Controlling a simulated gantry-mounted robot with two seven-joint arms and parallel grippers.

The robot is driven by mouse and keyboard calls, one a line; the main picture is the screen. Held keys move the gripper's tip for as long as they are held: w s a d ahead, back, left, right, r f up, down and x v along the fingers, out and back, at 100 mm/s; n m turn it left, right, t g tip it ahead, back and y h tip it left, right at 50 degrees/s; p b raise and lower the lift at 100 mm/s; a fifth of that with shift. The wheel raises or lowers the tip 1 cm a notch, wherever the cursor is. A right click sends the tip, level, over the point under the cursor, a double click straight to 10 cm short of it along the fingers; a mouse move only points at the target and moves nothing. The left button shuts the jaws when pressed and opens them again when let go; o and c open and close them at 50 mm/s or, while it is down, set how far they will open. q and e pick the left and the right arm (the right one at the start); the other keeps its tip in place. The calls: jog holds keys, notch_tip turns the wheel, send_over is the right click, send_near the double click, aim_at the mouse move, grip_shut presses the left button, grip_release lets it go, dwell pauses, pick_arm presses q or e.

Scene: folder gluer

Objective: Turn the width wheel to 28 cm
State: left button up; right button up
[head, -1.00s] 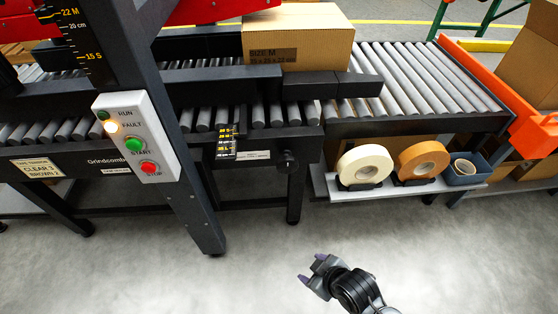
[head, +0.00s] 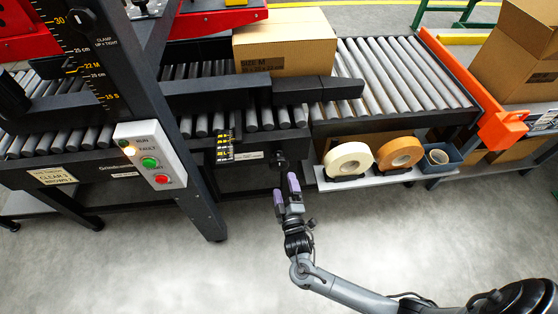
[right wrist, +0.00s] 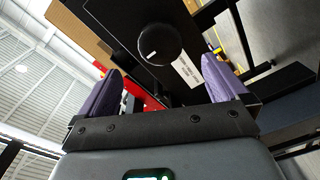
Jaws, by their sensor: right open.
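The width wheel (head: 278,160) is a small dark knob on the front of the black conveyor frame, right of a yellow-marked scale (head: 224,146). In the right wrist view the wheel (right wrist: 160,44) is a round black knob with a white mark, seen beyond and between the fingertips. My right gripper (head: 287,184) is open, its purple fingers pointing up toward the wheel from just below and in front. In the right wrist view my right gripper (right wrist: 163,80) holds nothing, and the wheel looks apart from both fingers. The scale reading is too small to tell. My left gripper is not in view.
A control box (head: 150,156) with green and red buttons hangs on the dark post to the left; its fault lamp glows. A cardboard box (head: 286,44) sits on the rollers. Tape rolls (head: 348,159) stand on a low shelf right of the wheel. The floor in front is clear.

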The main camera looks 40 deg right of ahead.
aim_at(280, 167)
jog(key=b+x, duration=0.4)
jog(key=x, duration=0.4)
jog(key=shift+w+d+f, duration=0.1)
jog(key=shift+w+f, duration=0.05)
jog(key=shift+w, duration=0.15)
jog(key=shift+w+d+b, duration=0.25)
jog(key=shift+w+b, duration=0.25)
jog(key=shift+w, duration=0.1)
jog(key=c, duration=1)
jog(key=shift+m, duration=0.3)
